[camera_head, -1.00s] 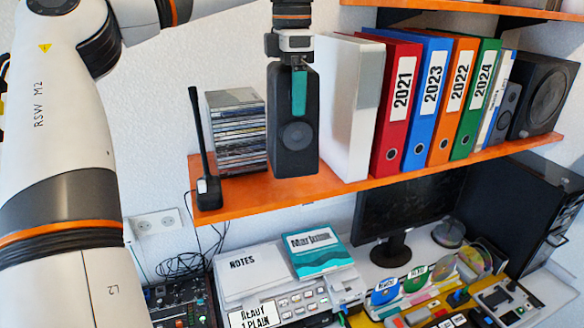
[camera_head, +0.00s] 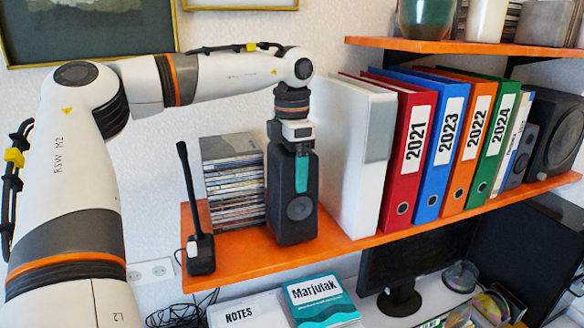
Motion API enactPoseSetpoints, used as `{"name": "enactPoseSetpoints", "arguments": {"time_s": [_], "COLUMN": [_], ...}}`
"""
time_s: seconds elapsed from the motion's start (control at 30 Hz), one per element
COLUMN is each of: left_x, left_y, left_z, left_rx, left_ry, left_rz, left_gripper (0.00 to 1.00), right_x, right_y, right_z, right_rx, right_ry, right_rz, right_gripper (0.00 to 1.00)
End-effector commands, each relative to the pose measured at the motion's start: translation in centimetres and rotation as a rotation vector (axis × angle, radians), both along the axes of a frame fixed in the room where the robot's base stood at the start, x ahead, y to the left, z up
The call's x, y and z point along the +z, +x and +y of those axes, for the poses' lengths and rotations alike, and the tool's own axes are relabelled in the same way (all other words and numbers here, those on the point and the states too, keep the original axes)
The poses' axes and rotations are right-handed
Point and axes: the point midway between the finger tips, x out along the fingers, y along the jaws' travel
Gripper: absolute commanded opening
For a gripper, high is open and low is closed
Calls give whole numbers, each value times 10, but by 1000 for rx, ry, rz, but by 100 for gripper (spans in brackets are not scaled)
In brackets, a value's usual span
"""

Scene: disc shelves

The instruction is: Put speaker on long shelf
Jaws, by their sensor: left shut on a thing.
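The black speaker (camera_head: 293,212) is upright at the long orange shelf (camera_head: 245,258), between the CD stack and the white binder. Its base appears to meet the shelf surface, but I cannot tell for certain whether it rests there. My left gripper (camera_head: 300,168) comes down from above and is shut on the top of the speaker, with a teal finger against its front. The other finger is hidden behind the speaker. My right gripper is not in view.
A CD stack (camera_head: 233,182) stands left of the speaker, with a black antenna device (camera_head: 199,245) in front. A white binder (camera_head: 352,160) and coloured binders fill the shelf to the right. An upper shelf (camera_head: 450,45) holds pots. A monitor (camera_head: 415,255) stands below.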

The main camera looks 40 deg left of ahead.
Motion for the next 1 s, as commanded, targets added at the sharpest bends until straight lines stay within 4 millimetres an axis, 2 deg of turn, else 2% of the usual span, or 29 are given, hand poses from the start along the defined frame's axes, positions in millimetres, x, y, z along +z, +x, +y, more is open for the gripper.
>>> {"name": "enactPoseSetpoints", "arguments": {"time_s": [0.07, 0.17, 0.47, 0.5, 0.57, 0.6, 0.83, 1.0], "left_x": [-5, -11, -14, -16, -15, -15, -13, 2], "left_y": [0, 0, 0, 0, 0, 0, 0, 1], "left_z": [0, -1, -1, 0, 0, 0, 0, 0], "left_rx": [-2, -2, -2, -1, -1, -1, -1, 1], "left_ry": [-2, -1, 0, 0, 0, 0, -1, 2], "left_rz": [-1, -4, -4, -2, -2, -2, -2, -5], "left_gripper": [24, 24, 24, 88, 98, 100, 100, 100], "right_x": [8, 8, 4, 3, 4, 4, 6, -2], "right_y": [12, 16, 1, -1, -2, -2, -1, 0], "right_z": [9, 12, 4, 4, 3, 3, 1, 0], "right_rx": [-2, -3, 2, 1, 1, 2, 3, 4], "right_ry": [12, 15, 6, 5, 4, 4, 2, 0], "right_rz": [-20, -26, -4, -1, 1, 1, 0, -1], "right_gripper": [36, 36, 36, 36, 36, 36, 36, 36]}}
